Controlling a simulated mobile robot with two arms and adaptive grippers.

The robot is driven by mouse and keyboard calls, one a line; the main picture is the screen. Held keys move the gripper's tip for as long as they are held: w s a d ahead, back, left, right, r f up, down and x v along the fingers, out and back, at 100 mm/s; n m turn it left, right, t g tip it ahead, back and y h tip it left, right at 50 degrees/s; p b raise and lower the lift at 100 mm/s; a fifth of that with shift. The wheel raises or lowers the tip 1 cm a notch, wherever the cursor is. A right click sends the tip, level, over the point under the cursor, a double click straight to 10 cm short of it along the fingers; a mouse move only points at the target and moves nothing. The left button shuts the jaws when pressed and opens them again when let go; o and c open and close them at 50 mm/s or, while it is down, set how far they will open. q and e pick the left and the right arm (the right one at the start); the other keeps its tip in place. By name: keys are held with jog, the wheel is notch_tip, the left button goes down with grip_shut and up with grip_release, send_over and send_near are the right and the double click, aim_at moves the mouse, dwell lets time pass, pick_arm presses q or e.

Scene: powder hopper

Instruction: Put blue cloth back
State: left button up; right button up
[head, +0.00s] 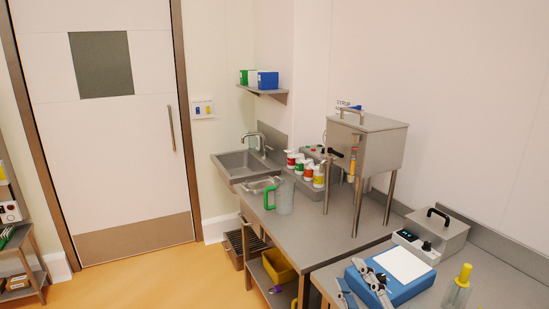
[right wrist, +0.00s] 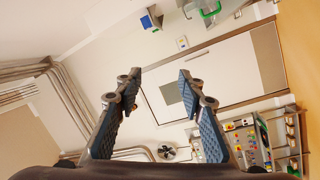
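I cannot pick out a blue cloth for certain in either view. A blue box (head: 268,80) stands beside a green box (head: 248,76) on the wall shelf (head: 265,92) above the sink. A small blue patch (head: 356,107) shows behind the top of the steel hopper (head: 367,140), too small to name. My right gripper (head: 360,282) is at the bottom of the head view, in front of a blue device with a white top (head: 402,264). In the right wrist view its blue-padded fingers (right wrist: 157,85) stand wide apart with nothing between them. My left gripper is not in view.
A clear yellow-capped bottle (head: 458,288) stands front right. A yellow bin (head: 279,267) sits below. Floor (head: 175,272) at left is clear.

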jog(key=s+d+f+m+g+h, duration=0.3)
jog(key=s+d+f+m+g, duration=0.15)
jog(key=f, duration=0.55)
jog(key=s+d+f+m+g+h, duration=0.3)
jog(key=s+f+m+g, duration=0.15)
jog(key=f, duration=0.45)
jog(key=s+a+f+m+g+y, duration=0.1)
jog(key=s+a+f+m+g, duration=0.15)
jog(key=s+f, duration=0.5)
jog(key=s+a+f+m+g+y, duration=0.15)
jog(key=s+f+g, duration=0.25)
jog(key=s, duration=0.6)
notch_tip(320, 180, down, 29)
jog(key=s+d+g+b, duration=0.1)
jog(key=s+b, duration=0.2)
jog(key=s+d+f+g+b, duration=0.1)
jog(key=s+d+f+b, duration=0.1)
jog(key=s+f, duration=1.4)
jog(key=shift+d+f+n+h, duration=0.3)
jog(key=shift+d+f+h, duration=0.2)
jog(key=shift+d, duration=0.1)
jog(key=shift+g, duration=0.25)
